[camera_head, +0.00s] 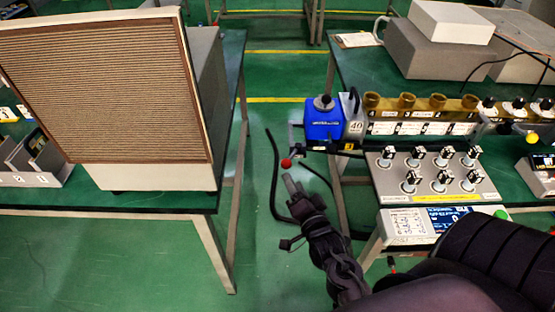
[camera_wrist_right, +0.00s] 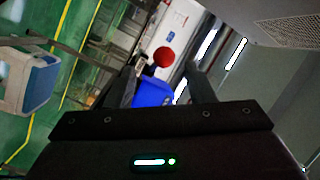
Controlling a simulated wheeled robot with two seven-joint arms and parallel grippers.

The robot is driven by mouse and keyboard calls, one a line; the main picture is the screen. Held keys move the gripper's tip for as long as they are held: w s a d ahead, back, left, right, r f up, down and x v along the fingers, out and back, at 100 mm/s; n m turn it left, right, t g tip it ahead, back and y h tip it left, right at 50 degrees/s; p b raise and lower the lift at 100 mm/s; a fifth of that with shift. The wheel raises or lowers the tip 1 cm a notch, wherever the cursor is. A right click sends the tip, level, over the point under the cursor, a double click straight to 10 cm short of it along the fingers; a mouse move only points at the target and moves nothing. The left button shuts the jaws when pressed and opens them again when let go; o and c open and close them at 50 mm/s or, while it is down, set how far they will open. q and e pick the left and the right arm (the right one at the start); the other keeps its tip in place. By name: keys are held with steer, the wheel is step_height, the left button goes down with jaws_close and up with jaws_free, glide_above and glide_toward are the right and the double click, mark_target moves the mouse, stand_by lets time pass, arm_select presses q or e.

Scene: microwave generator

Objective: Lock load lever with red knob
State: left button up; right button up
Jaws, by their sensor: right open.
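The red knob (camera_head: 286,163) sits at the end of a thin lever (camera_head: 291,140) in front of the blue unit (camera_head: 324,118). My right gripper (camera_head: 289,182) is just on the near side of the knob in the head view, pointing up toward it. In the right wrist view the knob (camera_wrist_right: 164,57) appears between and beyond the two fingers of my right gripper (camera_wrist_right: 167,75), with the blue unit (camera_wrist_right: 152,91) behind. The gripper is open and holds nothing. In the head view the finger gap is hard to make out. My left gripper is not seen.
A bench on the right carries a panel of several switches (camera_head: 432,180), a display box (camera_head: 409,226) and grey boxes (camera_head: 430,50). A large louvred cabinet (camera_head: 105,95) stands on the left bench. Black cable hangs in the green-floored gap between benches.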

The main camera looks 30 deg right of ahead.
mark_target(288, 168)
steer(key=shift+w+d+r, duration=0.1)
steer(key=shift+w+r, duration=0.15)
steer(key=shift+r, duration=0.2)
steer(key=x, duration=0.7)
steer(key=shift+p, duration=0.35)
jaws_close()
